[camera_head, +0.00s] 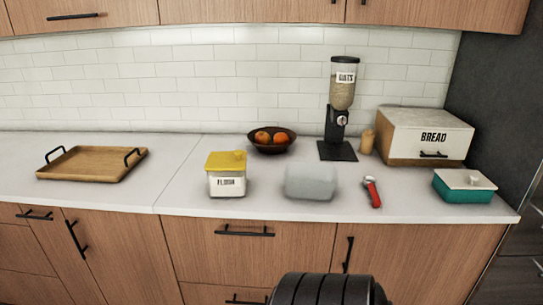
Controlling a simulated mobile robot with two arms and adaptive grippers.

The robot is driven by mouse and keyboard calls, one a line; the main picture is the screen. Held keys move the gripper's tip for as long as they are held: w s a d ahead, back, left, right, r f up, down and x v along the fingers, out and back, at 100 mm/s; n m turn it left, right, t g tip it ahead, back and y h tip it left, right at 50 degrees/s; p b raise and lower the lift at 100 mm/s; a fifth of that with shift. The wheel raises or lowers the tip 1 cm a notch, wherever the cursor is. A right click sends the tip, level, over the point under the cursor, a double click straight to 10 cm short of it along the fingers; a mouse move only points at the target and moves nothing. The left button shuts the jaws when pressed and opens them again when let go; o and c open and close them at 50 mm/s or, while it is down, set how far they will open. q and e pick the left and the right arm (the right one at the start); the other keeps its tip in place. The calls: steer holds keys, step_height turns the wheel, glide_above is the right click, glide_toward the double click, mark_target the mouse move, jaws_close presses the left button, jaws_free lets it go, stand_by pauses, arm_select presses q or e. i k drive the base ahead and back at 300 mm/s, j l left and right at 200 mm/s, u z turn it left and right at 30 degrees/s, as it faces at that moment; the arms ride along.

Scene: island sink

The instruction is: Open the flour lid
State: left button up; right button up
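A white flour container (228,184) labelled FLOUR stands upright on the white counter, near its front edge and left of centre. Its yellow lid (225,160) sits on top and appears closed, with a small raised part at its right. Neither of my grippers shows in the head view. A dark rounded part at the bottom edge looks like part of my own body. Nothing touches the container.
Right of the flour stand a translucent box (311,182), a red-handled tool (373,192) and a teal dish (464,187). Behind are a fruit bowl (271,141), an oats dispenser (341,110) and a bread box (426,135). A wooden tray (93,163) lies left, with clear counter between.

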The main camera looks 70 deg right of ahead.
mark_target(235, 161)
steer(key=z, duration=1.9)
